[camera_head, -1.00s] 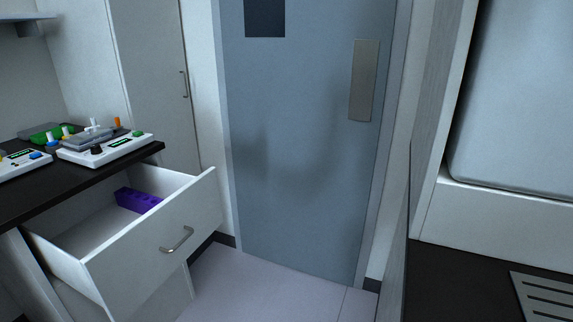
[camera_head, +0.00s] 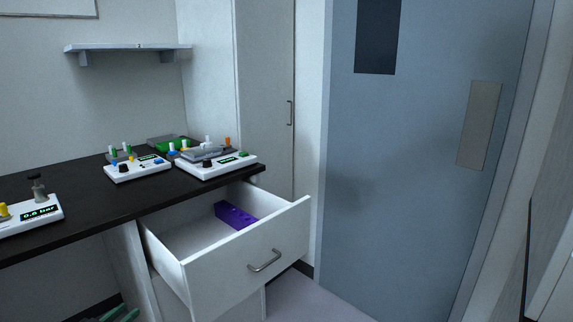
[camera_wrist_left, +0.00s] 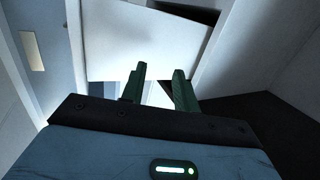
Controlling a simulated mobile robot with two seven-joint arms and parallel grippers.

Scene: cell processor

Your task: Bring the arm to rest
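My left gripper (camera_wrist_left: 160,88) shows in the left wrist view with its two dark green fingers apart and nothing between them. In the head view only green finger parts of this gripper (camera_head: 120,314) show at the bottom left edge, below the black counter (camera_head: 75,222). It is apart from the open white drawer (camera_head: 225,270). My right gripper is in neither view.
The drawer stands pulled out, with a purple block (camera_head: 235,215) inside. Several white devices with knobs (camera_head: 215,163) stand on the counter. A wall shelf (camera_head: 128,48) is above. A blue-grey door (camera_head: 405,170) is at right. Some floor (camera_head: 300,303) is clear.

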